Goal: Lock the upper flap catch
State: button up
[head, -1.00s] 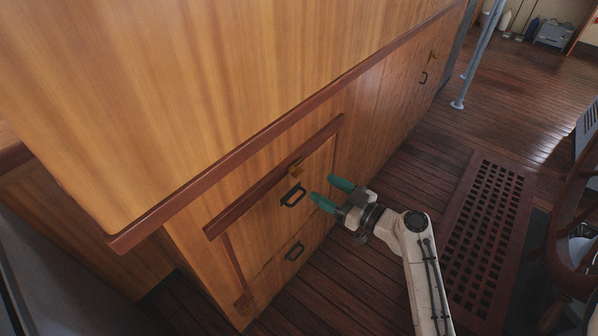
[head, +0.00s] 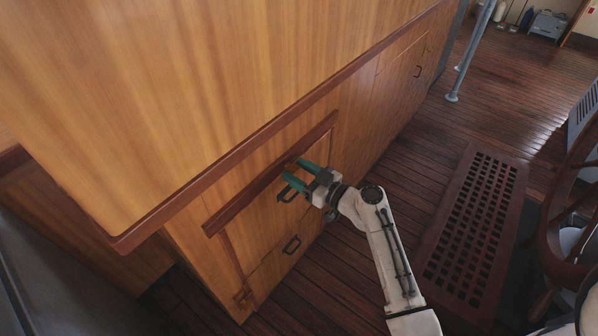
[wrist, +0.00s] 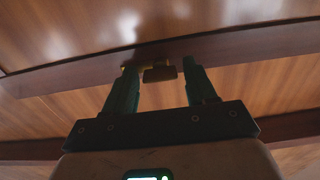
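The upper flap catch is a small brass piece at the top rail of the flap; it shows in the head view (head: 291,165), partly hidden by my fingers, and in the wrist view (wrist: 160,74). My gripper (head: 295,170) is at the catch, its two green fingers open. In the wrist view my gripper (wrist: 160,80) has one finger on each side of the catch, with gaps between; I cannot tell whether either finger touches it. The flap (head: 262,222) looks closed in the cabinet front.
A long wooden rail (head: 250,145) juts out above. The plank floor to the right has a grating (head: 476,215).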

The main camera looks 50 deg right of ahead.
jog(key=c, duration=0.8)
jog(key=shift+c, duration=0.2)
jog(key=shift+m, duration=0.4)
jog(key=m, duration=1.7)
jog(key=shift+b, duration=0.3)
jog(key=o, duration=1.1)
jog(key=shift+c, duration=0.2)
